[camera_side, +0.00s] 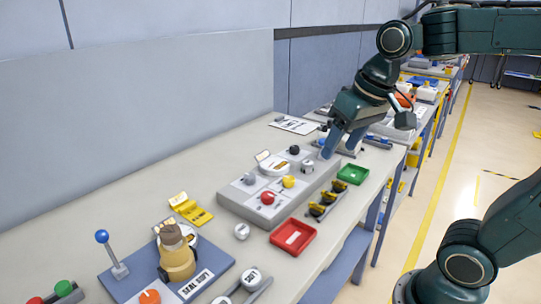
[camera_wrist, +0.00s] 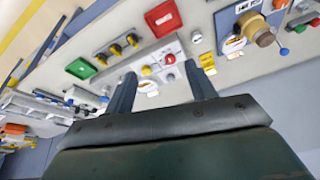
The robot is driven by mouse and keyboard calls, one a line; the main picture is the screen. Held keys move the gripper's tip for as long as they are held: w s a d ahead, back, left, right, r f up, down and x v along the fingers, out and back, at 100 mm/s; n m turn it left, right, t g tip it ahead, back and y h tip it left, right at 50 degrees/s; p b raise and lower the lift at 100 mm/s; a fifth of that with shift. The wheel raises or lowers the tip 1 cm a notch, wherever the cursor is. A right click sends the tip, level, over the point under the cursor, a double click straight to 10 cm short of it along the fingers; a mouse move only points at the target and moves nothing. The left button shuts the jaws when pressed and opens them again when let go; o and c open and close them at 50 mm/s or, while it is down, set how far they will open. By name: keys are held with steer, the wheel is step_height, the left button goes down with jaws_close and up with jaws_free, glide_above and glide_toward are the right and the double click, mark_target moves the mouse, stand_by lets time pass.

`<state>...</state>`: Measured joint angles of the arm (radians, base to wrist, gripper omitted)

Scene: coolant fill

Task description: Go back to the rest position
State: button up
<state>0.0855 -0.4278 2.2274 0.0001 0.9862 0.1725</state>
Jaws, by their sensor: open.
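My gripper (camera_side: 341,147) is open, its two blue-grey fingers pointing down above the far end of a grey panel (camera_side: 236,207) on the bench. In the wrist view my gripper (camera_wrist: 160,72) shows its fingers well apart, with nothing between them. The panel carries a red knob (camera_side: 267,198), a yellow knob (camera_side: 289,181), a black knob (camera_side: 294,149) and a round gauge. I cannot tell whether the fingertips touch anything.
A red tray (camera_side: 292,238) and a green tray (camera_side: 352,174) sit along the bench's front edge, with several yellow-black parts (camera_side: 322,207) between. A blue board (camera_side: 205,262) holds a brass fitting (camera_side: 177,262) and a blue-ball lever (camera_side: 103,238). The aisle right is open floor.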

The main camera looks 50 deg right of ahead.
steer(key=s+a+f+n+t, duration=0.1)
steer(key=s+a+f+n, duration=0.1)
steer(key=s, duration=0.5)
steer(key=shift+s+f+n+t, duration=0.3)
steer(key=shift+f+n, duration=0.2)
steer(key=shift+f, duration=0.05)
